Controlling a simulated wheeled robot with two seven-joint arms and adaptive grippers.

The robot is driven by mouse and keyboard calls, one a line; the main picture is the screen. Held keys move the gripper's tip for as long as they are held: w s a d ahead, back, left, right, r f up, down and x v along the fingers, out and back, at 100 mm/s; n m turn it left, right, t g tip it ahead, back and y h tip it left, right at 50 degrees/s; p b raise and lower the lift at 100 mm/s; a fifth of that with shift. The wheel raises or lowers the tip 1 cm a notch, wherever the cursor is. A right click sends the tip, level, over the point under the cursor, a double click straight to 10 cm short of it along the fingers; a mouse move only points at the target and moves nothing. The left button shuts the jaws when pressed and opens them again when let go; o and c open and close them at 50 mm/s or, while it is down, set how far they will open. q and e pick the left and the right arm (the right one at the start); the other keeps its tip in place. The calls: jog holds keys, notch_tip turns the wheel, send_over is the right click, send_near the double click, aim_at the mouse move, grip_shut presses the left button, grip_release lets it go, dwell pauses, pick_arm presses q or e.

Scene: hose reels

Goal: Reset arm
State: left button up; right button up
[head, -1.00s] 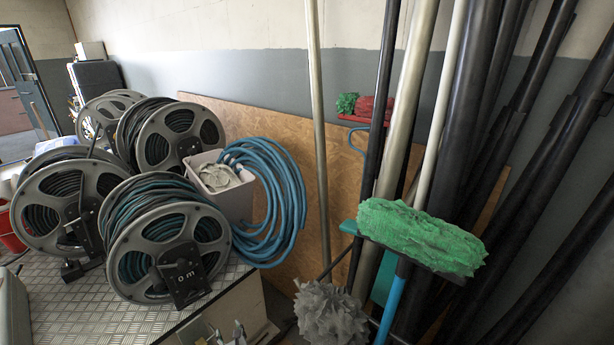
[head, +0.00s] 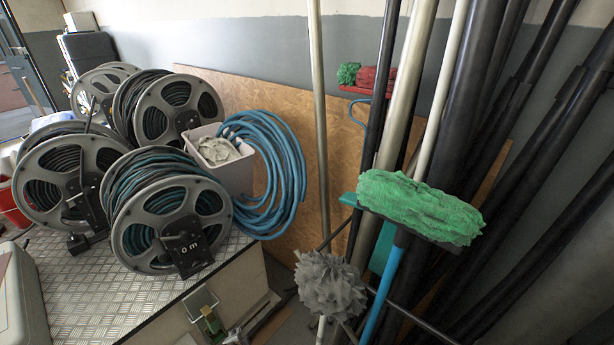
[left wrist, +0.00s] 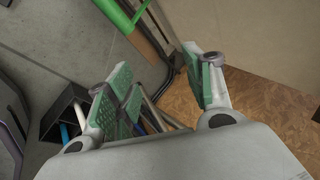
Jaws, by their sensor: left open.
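My left gripper (left wrist: 160,88) shows in the left wrist view, its green-padded fingers spread apart with nothing held between them. Behind the fingers are a concrete floor and a brown wooden board (left wrist: 262,110). I cannot clearly make out the left gripper in the head view; small grey and green parts (head: 212,320) by the platform's front edge may or may not belong to it. My right gripper is not in view.
Several hose reels (head: 165,212) stand on a metal platform (head: 75,290) at left. A bin (head: 232,174) and blue hose (head: 285,165) are beside them. Poles (head: 478,100), a green mop (head: 420,207) and a grey mop (head: 330,285) crowd the right. A black box (left wrist: 62,115) shows below.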

pick_arm(q)
jog(key=s+f+n+g, duration=0.2)
jog(key=s+f, duration=0.3)
jog(key=s, duration=0.9)
jog(key=s+f+n+g, duration=0.2)
jog(key=s+f+n, duration=0.2)
jog(key=s, duration=1.1)
jog(key=s+f+n+g+h, duration=0.1)
jog(key=s+f+n, duration=0.3)
jog(key=s, duration=1)
notch_tip(320, 180, down, 2)
jog(key=shift+s+a+f+g, duration=0.2)
jog(key=shift+a+g, duration=0.1)
jog(key=shift+g, duration=0.2)
jog(key=shift+s, duration=0.1)
